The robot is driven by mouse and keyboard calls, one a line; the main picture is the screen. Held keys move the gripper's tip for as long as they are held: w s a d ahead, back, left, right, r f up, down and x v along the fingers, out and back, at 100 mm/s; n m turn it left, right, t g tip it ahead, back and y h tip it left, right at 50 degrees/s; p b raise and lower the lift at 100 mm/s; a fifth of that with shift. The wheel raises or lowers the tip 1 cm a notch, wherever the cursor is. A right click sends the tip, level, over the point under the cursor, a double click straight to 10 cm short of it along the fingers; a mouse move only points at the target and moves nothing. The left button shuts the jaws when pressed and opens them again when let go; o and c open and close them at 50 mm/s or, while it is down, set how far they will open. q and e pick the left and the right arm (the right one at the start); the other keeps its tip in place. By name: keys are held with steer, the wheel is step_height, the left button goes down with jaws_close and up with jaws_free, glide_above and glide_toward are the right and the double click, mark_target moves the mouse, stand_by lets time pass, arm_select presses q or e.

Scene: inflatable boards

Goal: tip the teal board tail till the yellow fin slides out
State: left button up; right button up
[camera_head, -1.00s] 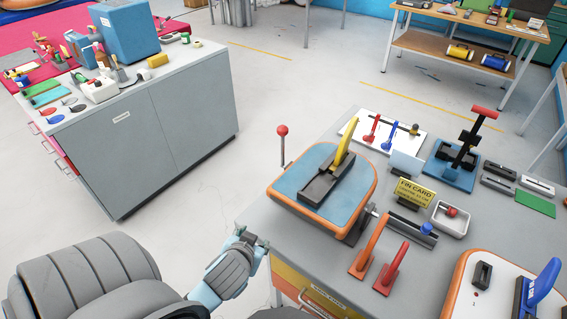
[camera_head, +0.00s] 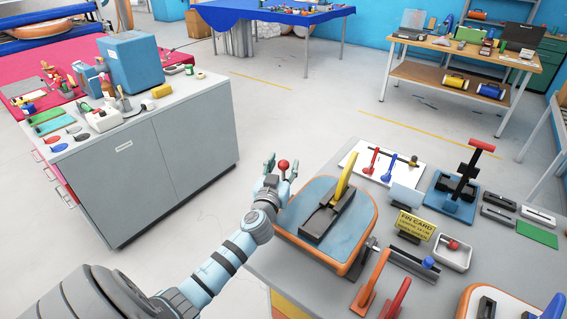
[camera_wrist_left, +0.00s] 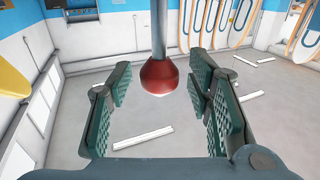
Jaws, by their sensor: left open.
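The teal board tail (camera_head: 361,212), with an orange rim, rests on the grey bench. The yellow fin (camera_head: 345,178) stands in a dark fin box (camera_head: 322,222) on top of it. A red ball knob (camera_head: 283,164) stands on a lever at the board's far left side. My left gripper (camera_head: 280,166) is open, with its fingers on either side of the knob. In the left wrist view the red knob (camera_wrist_left: 158,77) and its grey rod hang between the open green-padded fingers, with gaps on both sides. My right gripper is not in view.
A yellow fin card (camera_head: 414,224), a white tray (camera_head: 452,249) and orange and red fins (camera_head: 370,281) stand right of the board. A blue stand (camera_head: 456,195) is behind. A grey cabinet (camera_head: 170,150) stands left, with open floor between.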

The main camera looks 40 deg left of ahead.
arm_select(q)
steer(key=shift+w+a, duration=0.1)
steer(key=shift+w, duration=0.25)
